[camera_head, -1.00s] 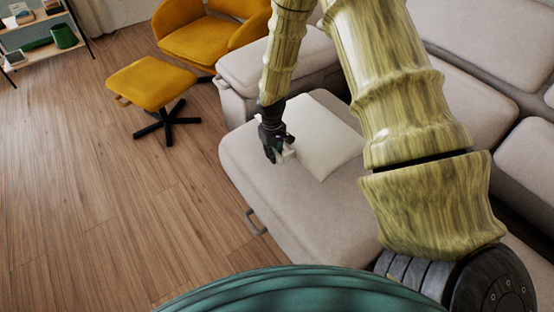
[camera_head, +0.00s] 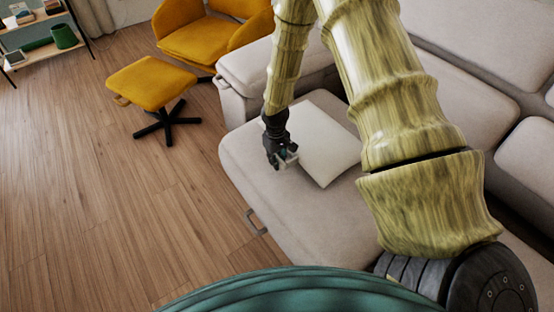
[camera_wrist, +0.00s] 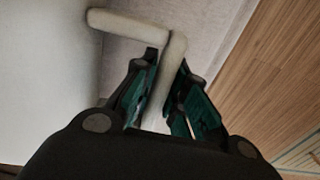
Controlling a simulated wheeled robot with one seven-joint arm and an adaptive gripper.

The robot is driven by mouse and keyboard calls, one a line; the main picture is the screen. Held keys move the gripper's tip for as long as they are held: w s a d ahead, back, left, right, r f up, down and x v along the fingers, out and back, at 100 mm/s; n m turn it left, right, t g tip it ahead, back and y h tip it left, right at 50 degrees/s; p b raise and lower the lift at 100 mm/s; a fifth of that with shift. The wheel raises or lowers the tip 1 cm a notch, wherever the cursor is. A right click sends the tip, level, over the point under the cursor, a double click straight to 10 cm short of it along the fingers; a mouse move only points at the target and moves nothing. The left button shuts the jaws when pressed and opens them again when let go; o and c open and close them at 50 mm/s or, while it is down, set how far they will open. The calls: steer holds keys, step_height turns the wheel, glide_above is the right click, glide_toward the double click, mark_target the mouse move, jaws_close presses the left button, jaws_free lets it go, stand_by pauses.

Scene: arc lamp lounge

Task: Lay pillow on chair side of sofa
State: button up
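The pillow (camera_head: 325,148) is white and square. It lies over the grey chaise part (camera_head: 290,205) of the sofa, near its far end; I cannot tell if it is fully resting or slightly raised. A pale bent handle (camera_wrist: 125,26) shows at its near left edge. My gripper (camera_head: 284,162) is at that edge, with its fingers on both sides of the handle and apparently shut on it. In the wrist view, the pillow (camera_wrist: 45,80) fills the left side, and my fingers (camera_wrist: 168,100) close around the handle. My arm hides part of the sofa.
A yellow armchair (camera_head: 208,42) and a yellow footstool (camera_head: 152,83) stand at the back left. A shelf (camera_head: 35,25) is in the far left corner. A grey handle (camera_head: 256,222) sticks out of the chaise side. The wooden floor (camera_head: 110,220) at left is clear.

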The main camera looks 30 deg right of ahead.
steer(key=shift+o, duration=1.1)
steer(key=shift+r, duration=0.1)
step_height(320, 180, up, 10)
steer(key=shift+a+r+p, duration=0.15)
steer(key=shift+r+p, duration=0.1)
steer(key=shift+p, duration=0.45)
steer(key=shift+r, duration=0.8)
steer(key=shift+s, duration=0.1)
